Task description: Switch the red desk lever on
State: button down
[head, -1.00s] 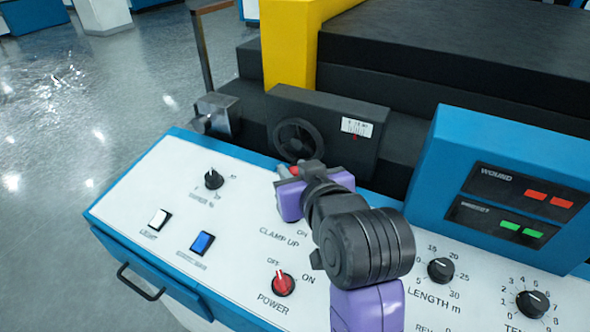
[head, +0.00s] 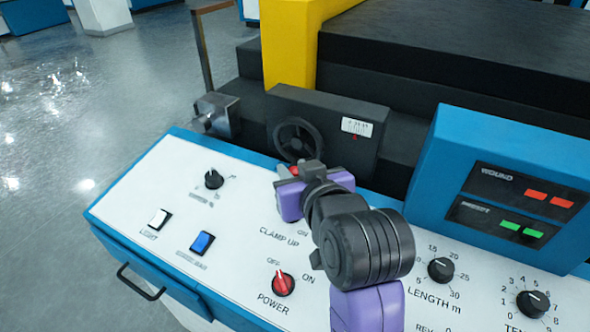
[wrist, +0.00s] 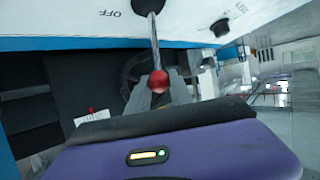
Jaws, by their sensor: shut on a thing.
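The red desk lever has a red ball knob (wrist: 158,81) on a thin metal stem that comes from a dark round base on the white panel in the wrist view. In the head view only a bit of the red knob (head: 293,170) shows; my arm hides the stem and base. My gripper (head: 288,172) is at the panel's back edge, with its fingers shut on the knob. In the wrist view my gripper (wrist: 160,97) has a finger on either side of the ball. An OFF label (wrist: 111,13) is printed left of the lever's base.
Close behind the knob stands a black box with a handwheel (head: 297,139). The white panel (head: 150,185) also carries a red POWER knob (head: 283,284), a blue switch (head: 202,243), a white switch (head: 159,219) and black dials. A blue display box (head: 440,160) rises at right.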

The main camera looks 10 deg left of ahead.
jog(key=shift+s+d+f, duration=0.1)
jog(key=shift+f, duration=0.05)
jog(key=s+a+f+n+t+y+b, duration=0.1)
jog(key=s+n+t+b, duration=0.3)
jog(key=b, duration=0.6)
jog(key=shift+s+a+t, duration=0.55)
jog(key=shift+s+t, duration=0.25)
jog(key=shift+s, duration=0.1)
jog(key=shift+n, duration=0.3)
jog(key=c, duration=1.2)
grip_release()
jog(key=shift+o, duration=0.2)
jog(key=shift+a, duration=0.1)
jog(key=shift+s, duration=0.15)
jog(key=v, duration=0.7)
jog(key=shift+s+d, duration=0.2)
jog(key=shift+s, duration=0.1)
